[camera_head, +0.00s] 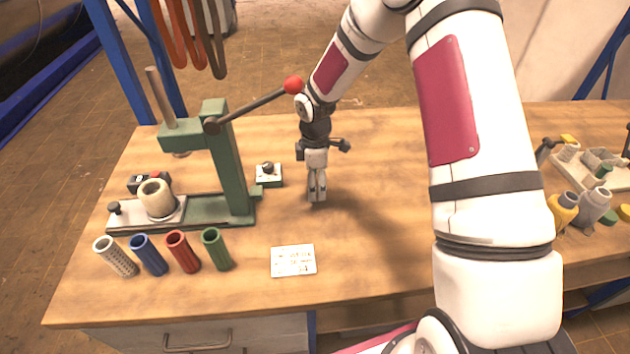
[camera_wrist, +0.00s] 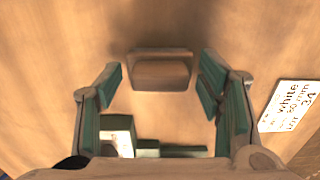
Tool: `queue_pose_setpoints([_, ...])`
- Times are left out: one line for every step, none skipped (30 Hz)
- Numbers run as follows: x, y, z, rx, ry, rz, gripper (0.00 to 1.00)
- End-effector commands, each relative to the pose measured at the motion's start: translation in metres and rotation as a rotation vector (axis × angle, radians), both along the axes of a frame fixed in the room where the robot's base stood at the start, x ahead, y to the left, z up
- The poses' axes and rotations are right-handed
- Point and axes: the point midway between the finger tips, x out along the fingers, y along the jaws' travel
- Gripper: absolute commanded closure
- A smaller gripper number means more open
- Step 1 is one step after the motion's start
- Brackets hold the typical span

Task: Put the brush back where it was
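My gripper (camera_head: 316,196) points down, low over the middle of the wooden table, right of the green press. In the wrist view its two green-padded fingers (camera_wrist: 160,88) are wide apart. A brown, block-shaped thing (camera_wrist: 162,72) with a paler rim shows between and beyond the fingers, with a gap on each side. I cannot tell whether it is the brush. In the head view my gripper hides that spot, and no brush can be made out for certain elsewhere.
The green press (camera_head: 230,160) has a long red-knobbed lever reaching near my wrist. A small white-topped box (camera_head: 268,176) stands left of my gripper. Several colored tubes (camera_head: 180,252) and a white label card (camera_head: 293,261) lie in front. The far right holds bottles (camera_head: 592,206) and a tray (camera_head: 612,176).

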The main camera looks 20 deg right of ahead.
Motion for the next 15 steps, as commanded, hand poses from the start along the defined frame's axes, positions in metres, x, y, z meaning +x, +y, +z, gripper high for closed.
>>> queue_pose_setpoints([0.0, 0.0, 0.0, 0.0, 0.0, 0.0, 0.39])
queue_pose_setpoints([0.0, 0.0, 0.0, 0.0, 0.0, 0.0, 0.39])
queue_pose_setpoints([0.0, 0.0, 0.0, 0.0, 0.0, 0.0, 0.39])
queue_pose_setpoints([0.0, 0.0, 0.0, 0.0, 0.0, 0.0, 0.39])
queue_pose_setpoints([0.0, 0.0, 0.001, 0.0, 0.0, 0.0, 0.39])
queue_pose_setpoints([0.0, 0.0, 0.002, 0.0, -0.001, 0.0, 0.39])
queue_pose_setpoints([0.0, 0.0, 0.004, 0.001, -0.001, 0.0, 0.39])
queue_pose_setpoints([0.0, 0.0, 0.006, 0.001, -0.002, 0.0, 0.39])
queue_pose_setpoints([0.001, 0.0, 0.009, 0.0, -0.003, -0.001, 0.39])
queue_pose_setpoints([0.001, 0.0, 0.013, 0.0, -0.004, -0.001, 0.39])
queue_pose_setpoints([0.001, 0.0, 0.018, 0.0, -0.004, -0.002, 0.39])
queue_pose_setpoints([0.002, -0.001, 0.024, 0.0, -0.004, -0.002, 0.39])
queue_pose_setpoints([0.002, -0.001, 0.03, 0.0, -0.005, -0.002, 0.39])
queue_pose_setpoints([0.002, -0.001, 0.036, -0.001, -0.005, -0.002, 0.39])
queue_pose_setpoints([0.002, 0.0, 0.045, 0.0, -0.006, -0.001, 0.39])
